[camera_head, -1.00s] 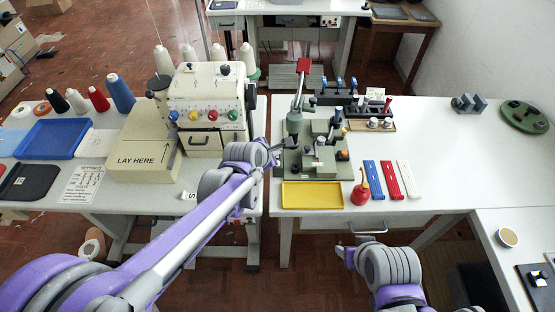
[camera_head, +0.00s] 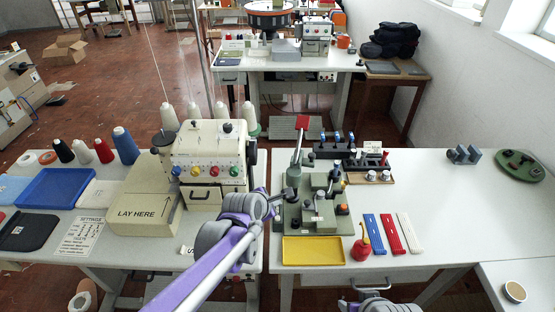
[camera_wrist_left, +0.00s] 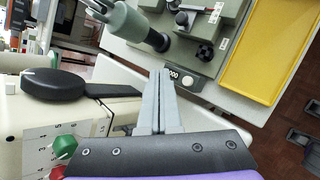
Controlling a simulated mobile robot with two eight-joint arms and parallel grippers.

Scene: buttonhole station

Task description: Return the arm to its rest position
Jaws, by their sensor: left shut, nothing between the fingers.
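My left arm comes in from the lower left in the head view. My left gripper (camera_head: 284,195) is shut and empty, in the gap between the cream sewing machine (camera_head: 207,160) and the grey-green buttonhole press (camera_head: 320,205). In the left wrist view its two fingers (camera_wrist_left: 161,90) lie together, pointing toward the base of the press. From that view I cannot tell whether they touch it. My right gripper (camera_head: 350,303) shows only in part at the bottom edge of the head view, in front of the right table; its jaws are not clear.
A yellow tray (camera_head: 313,250) lies in front of the press. The "LAY HERE" box (camera_head: 140,212) and blue tray (camera_head: 55,188) are on the left table.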

